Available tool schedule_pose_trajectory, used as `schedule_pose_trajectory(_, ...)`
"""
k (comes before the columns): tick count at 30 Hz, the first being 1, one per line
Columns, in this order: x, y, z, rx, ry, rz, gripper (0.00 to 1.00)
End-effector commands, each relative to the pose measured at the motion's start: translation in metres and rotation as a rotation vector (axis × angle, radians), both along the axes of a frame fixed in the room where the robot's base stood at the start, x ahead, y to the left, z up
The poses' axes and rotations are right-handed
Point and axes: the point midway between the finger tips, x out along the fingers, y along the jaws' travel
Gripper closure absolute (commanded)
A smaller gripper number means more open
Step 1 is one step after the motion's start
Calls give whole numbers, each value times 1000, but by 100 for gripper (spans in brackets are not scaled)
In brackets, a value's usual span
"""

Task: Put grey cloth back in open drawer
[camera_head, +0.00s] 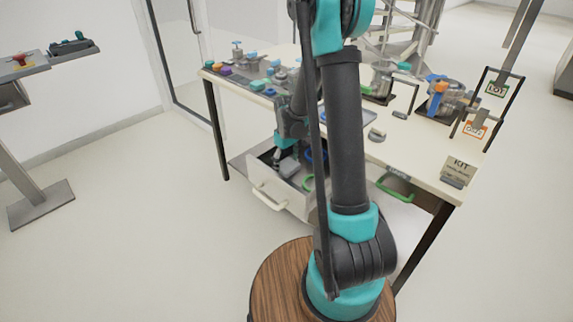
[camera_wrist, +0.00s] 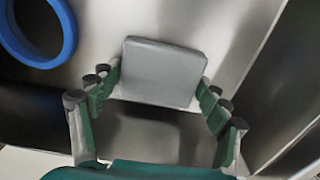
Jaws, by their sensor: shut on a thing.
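The grey cloth (camera_wrist: 163,72) is a flat, rounded square pad between my gripper's fingers in the wrist view. My gripper (camera_wrist: 158,86) is shut on it, with fingers at its left and right edges. The open drawer (camera_wrist: 245,22) lies below and around it, with bare metal floor and walls. In the head view my gripper (camera_head: 277,157) reaches down into the open drawer (camera_head: 282,197), and the grey cloth (camera_head: 289,166) shows at the fingers. Whether the cloth touches the drawer floor I cannot tell.
A blue ring (camera_wrist: 70,28) lies in the drawer at the upper left of the wrist view. The table (camera_head: 415,176) above carries pots, signs and small coloured items. My arm hides part of it.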

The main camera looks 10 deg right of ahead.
Motion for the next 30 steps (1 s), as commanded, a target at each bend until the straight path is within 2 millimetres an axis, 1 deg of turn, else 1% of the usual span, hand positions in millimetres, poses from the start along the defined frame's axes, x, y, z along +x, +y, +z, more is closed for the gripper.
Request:
schedule_pose_trajectory(7, 0, 0, -2, 0, 0, 0, 60)
schedule_pose_trajectory(8, 0, 0, -3, 0, 0, 0, 22)
schedule_pose_trajectory(12, 0, 0, -2, 0, 0, 0, 5)
schedule_pose_trajectory(13, 0, 0, -2, 0, 0, 0, 3)
schedule_pose_trajectory(24, 0, 0, 0, 0, 0, 0, 3)
schedule_pose_trajectory(26, 0, 0, 3, 0, 0, 0, 3)
schedule_pose_trajectory(30, 0, 0, 19, 0, 0, 0, 3)
